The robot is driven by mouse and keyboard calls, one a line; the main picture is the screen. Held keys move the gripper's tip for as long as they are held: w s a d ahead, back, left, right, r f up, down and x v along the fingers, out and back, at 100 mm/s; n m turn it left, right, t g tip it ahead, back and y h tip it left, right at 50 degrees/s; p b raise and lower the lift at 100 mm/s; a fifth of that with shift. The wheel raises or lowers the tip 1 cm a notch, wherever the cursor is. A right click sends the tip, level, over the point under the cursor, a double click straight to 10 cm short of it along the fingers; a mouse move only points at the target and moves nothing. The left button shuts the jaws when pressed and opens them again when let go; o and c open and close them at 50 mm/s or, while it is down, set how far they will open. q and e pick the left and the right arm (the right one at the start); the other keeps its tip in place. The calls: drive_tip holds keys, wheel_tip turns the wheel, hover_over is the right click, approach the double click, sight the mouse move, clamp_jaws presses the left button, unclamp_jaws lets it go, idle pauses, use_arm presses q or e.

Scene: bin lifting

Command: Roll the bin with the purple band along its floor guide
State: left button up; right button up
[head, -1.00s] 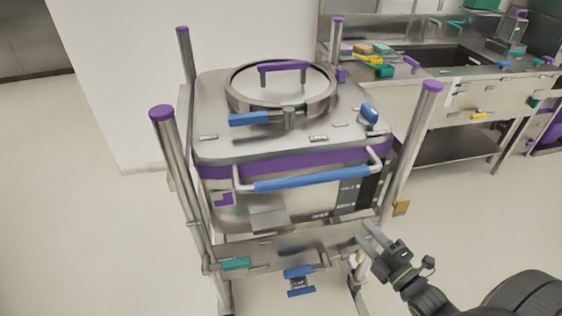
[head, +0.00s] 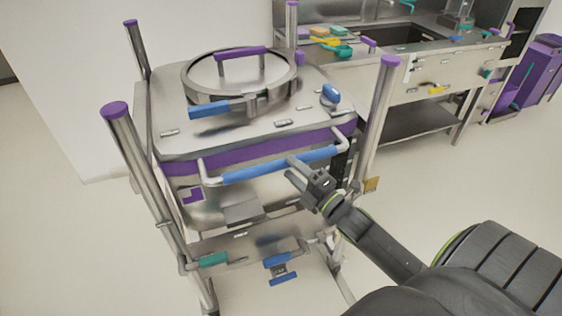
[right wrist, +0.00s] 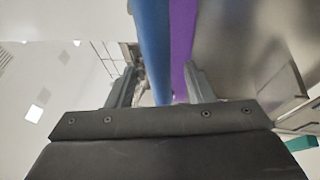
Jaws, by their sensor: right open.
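The steel bin with the purple band (head: 256,150) stands inside a frame of posts with purple caps. A blue handle bar (head: 265,166) with bent metal ends runs across its front, just below the band. My right gripper (head: 291,168) is open at the right part of this bar. In the right wrist view the blue bar (right wrist: 152,45) and the purple band (right wrist: 182,45) pass between the open fingers (right wrist: 162,85). I cannot tell whether the fingers touch the bar. A floor guide cannot be made out. My left gripper is not in view.
The round lid (head: 240,75) with a purple handle sits on top of the bin. Below the bin are a teal handle (head: 213,259) and a blue pedal (head: 281,262). A sink counter (head: 430,65) stands behind on the right. The floor (head: 440,190) to the right is clear.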

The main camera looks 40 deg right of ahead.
drive_tip(key=shift+x, duration=0.95)
drive_tip(key=shift+w+a+r+p, duration=0.1)
drive_tip(key=shift+w+r+p, duration=0.45)
drive_tip(key=shift+w, duration=0.25)
drive_tip(key=shift+w+a+f+p, duration=0.1)
drive_tip(key=shift+w+a+p, duration=0.05)
drive_tip(key=shift+w+p, duration=0.45)
drive_tip(key=shift+w, duration=0.15)
drive_tip(key=shift+c, duration=0.3)
clamp_jaws()
